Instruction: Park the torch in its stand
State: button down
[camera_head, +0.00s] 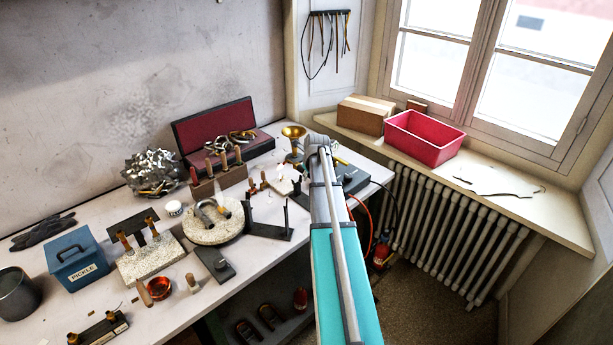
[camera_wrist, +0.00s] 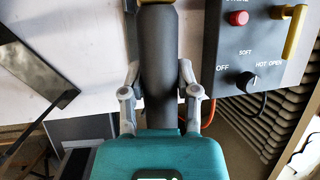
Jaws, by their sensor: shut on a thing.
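My gripper (camera_wrist: 158,72) is shut on the torch (camera_wrist: 158,45), a dark grey cylinder with a brass-coloured part at the top edge of the wrist view. The fingers press on both sides of it. The torch's far end is out of the wrist view, and my arm hides the gripper and torch in the head view. A black metal stand with uprights (camera_head: 272,232), which looks like the torch stand, is on the bench left of my arm. A black bracket, probably part of it, shows at the left of the wrist view (camera_wrist: 40,92).
A grey control box (camera_wrist: 235,65) with a red button, knob and yellow lever is right of the torch. A red hose (camera_head: 366,215) hangs off the bench edge.

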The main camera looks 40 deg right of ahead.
jog(key=shift+f+b, duration=3.1)
jog(key=shift+f, duration=0.3)
jog(key=shift+f, duration=0.1)
jog(key=shift+c, duration=1.3)
grip_release()
jog(key=shift+o, duration=1.3)
